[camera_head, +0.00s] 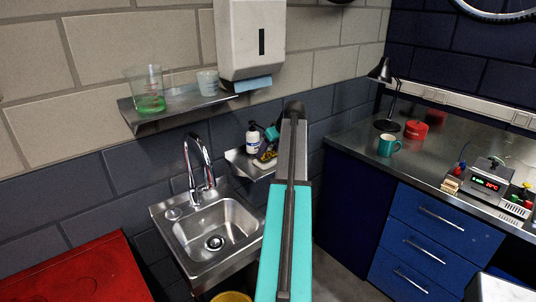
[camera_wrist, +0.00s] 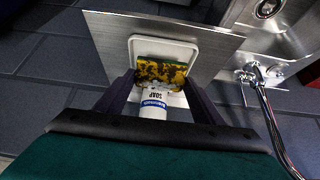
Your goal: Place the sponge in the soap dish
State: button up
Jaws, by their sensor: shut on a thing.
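The sponge (camera_wrist: 160,74), yellow with dark blotches and a green layer, sits between the two fingers of my gripper (camera_wrist: 159,80) in the wrist view. My gripper is shut on it. The white soap dish (camera_wrist: 163,44) lies directly behind the sponge in that view, its rim framing it. I cannot tell whether the sponge touches the dish or is just above it. In the head view the sponge (camera_head: 265,159) shows small at the small shelf, and my arm hides part of that area.
A white soap bottle (camera_head: 252,138) stands close by; it also shows between the fingers in the wrist view (camera_wrist: 153,104). The metal shelf (camera_wrist: 110,32) holds the dish. A sink (camera_head: 222,226) with a tall faucet (camera_head: 199,160) is beside it. A towel dispenser (camera_head: 251,40) hangs above.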

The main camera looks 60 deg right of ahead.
jog(key=shift+f, duration=0.95)
jog(key=shift+f, duration=0.1)
jog(key=o, duration=1)
jog(key=shift+o, duration=0.2)
jog(key=shift+r+p, duration=0.2)
jog(key=shift+p, duration=0.1)
jog(key=b+v, duration=0.3)
jog(key=v, duration=0.9)
jog(key=shift+f, duration=0.1)
